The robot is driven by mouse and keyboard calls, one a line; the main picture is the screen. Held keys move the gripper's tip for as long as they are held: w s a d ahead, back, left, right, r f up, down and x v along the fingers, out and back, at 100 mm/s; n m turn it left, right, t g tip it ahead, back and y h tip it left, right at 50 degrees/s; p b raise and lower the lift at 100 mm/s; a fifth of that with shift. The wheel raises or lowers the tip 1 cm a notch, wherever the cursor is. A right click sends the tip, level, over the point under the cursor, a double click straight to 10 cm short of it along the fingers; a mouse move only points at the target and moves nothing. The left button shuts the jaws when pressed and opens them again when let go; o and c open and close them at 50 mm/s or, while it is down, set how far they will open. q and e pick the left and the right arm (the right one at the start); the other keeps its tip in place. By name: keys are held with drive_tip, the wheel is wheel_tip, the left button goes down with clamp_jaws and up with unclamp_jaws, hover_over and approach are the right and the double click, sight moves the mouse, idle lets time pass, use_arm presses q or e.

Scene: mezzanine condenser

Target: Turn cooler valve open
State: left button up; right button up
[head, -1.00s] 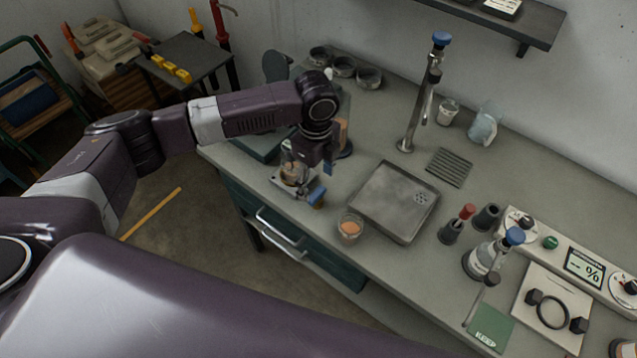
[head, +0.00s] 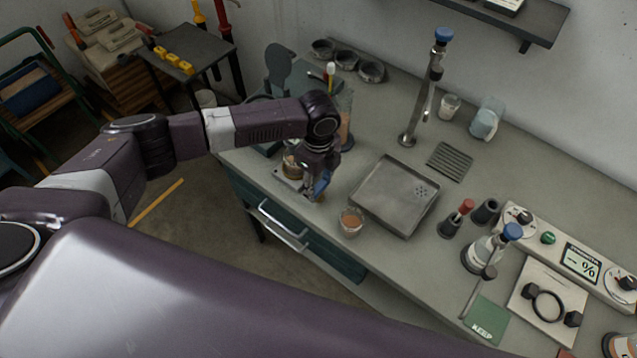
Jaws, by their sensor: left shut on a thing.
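My left gripper (head: 319,178) points down at the front edge of the bench, left of the steel tray. It is shut on a small blue handle (head: 322,186), which I take to be the cooler valve; the fingers hide much of it. The handle sits at the right end of a small pale metal base (head: 284,180). A glass vessel with brownish contents (head: 292,166) stands on this base, partly behind the gripper. How far the valve is turned cannot be read. My right gripper is not in view.
A small cup with orange-brown contents (head: 351,222) stands just right of the gripper, beside the steel tray (head: 395,196). A tall cylinder (head: 346,128) stands close behind the wrist. A tall metal tap (head: 425,90) rises behind the tray. Drawer handles (head: 283,227) stick out below.

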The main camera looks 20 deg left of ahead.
use_arm(q)
drive_tip(key=shift+c, duration=1)
drive_tip(key=shift+n, duration=0.6)
drive_tip(key=n, duration=0.5)
drive_tip(key=shift+n, duration=0.4)
drive_tip(key=n, duration=0.3)
drive_tip(key=shift+r+n, duration=0.1)
drive_tip(key=shift+n, duration=1.7)
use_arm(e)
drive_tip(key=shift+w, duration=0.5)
use_arm(q)
drive_tip(key=shift+w, duration=0.1)
drive_tip(key=o, duration=1.2)
drive_tip(key=shift+c, duration=0.2)
